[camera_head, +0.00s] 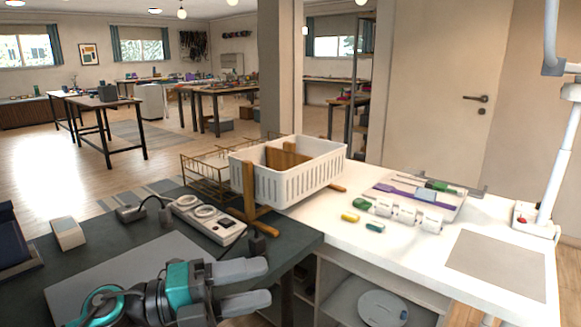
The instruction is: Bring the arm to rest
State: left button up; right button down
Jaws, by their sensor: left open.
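My left gripper (262,284) reaches in from the lower left, low over the front of the dark table. Its two grey fingers point right and stand apart, with nothing between them. My left arm, dark with teal parts, lies over the grey mat (108,278). My right gripper is not in view.
A white slotted basket (290,177) and a wooden stand (250,195) are at the centre. Spools (405,213) and tools lie on the white table (375,255). A white lamp post (557,165) rises at the right.

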pick_arm(q)
jog(key=a+f+n+t+y+b, duration=0.1)
jog(key=a+f+n+t+y, duration=0.25)
jog(key=f+n, duration=0.35)
jog(key=s+a+f+n+t+y+b, duration=0.15)
jog(key=f+n+t+y, duration=0.3)
jog(key=n, duration=0.55)
jog(key=a+f+n+t+y+b, duration=0.1)
jog(key=a+f+n+t+y, duration=0.3)
jog(key=n, duration=0.4)
jog(key=s+f+n+g+y, duration=0.2)
jog(key=s+f+n+g, duration=0.1)
jog(key=s+f, duration=0.4)
jog(key=s+f+n+g+y, duration=0.1)
jog(key=s+f+n+g, duration=0.25)
jog(key=f, duration=0.55)
notch_tip(320, 180, up, 10)
jog(key=s+a+y+p, duration=0.1)
jog(key=a+p, duration=0.1)
jog(key=p, duration=1.1)
jog(key=shift+s+a, duration=0.3)
jog(key=shift+a, duration=0.05)
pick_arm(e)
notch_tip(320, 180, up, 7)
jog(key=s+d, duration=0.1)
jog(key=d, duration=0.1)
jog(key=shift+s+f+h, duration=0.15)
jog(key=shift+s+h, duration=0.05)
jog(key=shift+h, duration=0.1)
